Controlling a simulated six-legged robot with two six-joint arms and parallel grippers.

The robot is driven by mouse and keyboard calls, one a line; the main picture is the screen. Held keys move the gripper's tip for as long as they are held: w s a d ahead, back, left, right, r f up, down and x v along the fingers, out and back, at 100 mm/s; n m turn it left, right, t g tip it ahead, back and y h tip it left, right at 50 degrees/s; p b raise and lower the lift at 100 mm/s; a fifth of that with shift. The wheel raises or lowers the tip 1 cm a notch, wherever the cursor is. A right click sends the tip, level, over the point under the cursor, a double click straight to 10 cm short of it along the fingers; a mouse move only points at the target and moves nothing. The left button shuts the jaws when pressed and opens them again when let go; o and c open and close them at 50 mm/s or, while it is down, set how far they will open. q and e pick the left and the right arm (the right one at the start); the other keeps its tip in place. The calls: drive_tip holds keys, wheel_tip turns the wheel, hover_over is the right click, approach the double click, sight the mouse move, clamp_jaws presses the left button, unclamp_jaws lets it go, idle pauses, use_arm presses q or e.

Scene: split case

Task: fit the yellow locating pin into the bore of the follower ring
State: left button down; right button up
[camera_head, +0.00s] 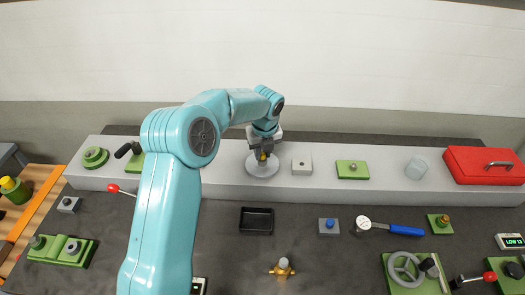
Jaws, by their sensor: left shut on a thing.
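My left gripper (263,149) is over the grey ledge, pointing down. It is shut on a small yellow piece, the yellow locating pin (262,156), which is mostly hidden by the fingers. Right below it is a pale grey round disc (262,170) on the ledge, which looks like the follower ring. Its middle is covered by the gripper and pin, so the bore is hidden. I cannot tell whether the pin touches the disc or is in it. My right gripper is not in view.
On the grey ledge (225,180) stand a pale block (302,164), a green plate (352,170), a clear cup (417,168) and a red toolbox (484,165). A black tray (257,221), a brass fitting (283,268) and a blue-handled tool (390,228) lie on the dark bench.

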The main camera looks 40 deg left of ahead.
use_arm(q)
drive_tip(key=c, duration=0.9)
unclamp_jaws()
drive_tip(key=r, duration=0.5)
drive_tip(key=s+d+r, duration=0.1)
drive_tip(key=r, duration=0.5)
drive_tip(key=d+r+b, duration=0.1)
drive_tip(key=r, duration=0.4)
drive_tip(key=shift+s+r, duration=0.15)
drive_tip(key=shift+s, duration=0.15)
drive_tip(key=shift+s, duration=0.15)
